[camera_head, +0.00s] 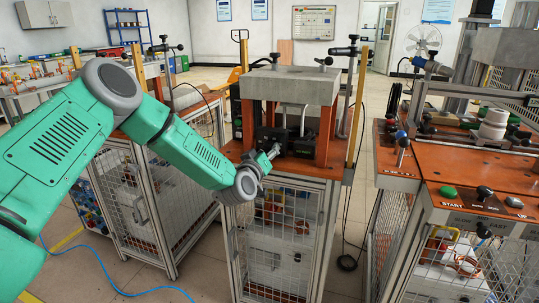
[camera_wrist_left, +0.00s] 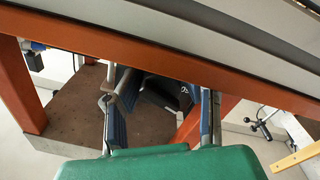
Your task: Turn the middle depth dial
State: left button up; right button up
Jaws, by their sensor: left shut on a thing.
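My left gripper (camera_head: 272,153) reaches in from the left to the front of the middle heater stand, between its orange-brown posts. In the left wrist view its two blue-padded fingers (camera_wrist_left: 163,92) stand either side of a dark part (camera_wrist_left: 157,106) and are shut on it. This part appears to be the middle depth dial, but its outline is mostly hidden by the fingers. Black units (camera_head: 304,145) sit on the stand's top just behind and right of the fingertips. My right gripper is not in view.
A thick grey slab (camera_head: 290,86) lies on the posts above the gripper, leaving little headroom. An orange cross-beam (camera_wrist_left: 150,62) crosses close in the left wrist view. A control bench with a green button (camera_head: 448,192) stands to the right.

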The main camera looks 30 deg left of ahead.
pick_arm(q)
jog(key=shift+w+a+r, duration=0.1)
jog(key=shift+a+r, duration=0.15)
jog(key=shift+r, duration=0.1)
jog(key=o, duration=1.1)
jog(key=shift+o, duration=0.2)
jog(key=shift+f, duration=0.1)
jog(key=shift+f, duration=0.1)
jog(key=shift+s+d+f, duration=0.1)
jog(key=shift+s+d, duration=0.1)
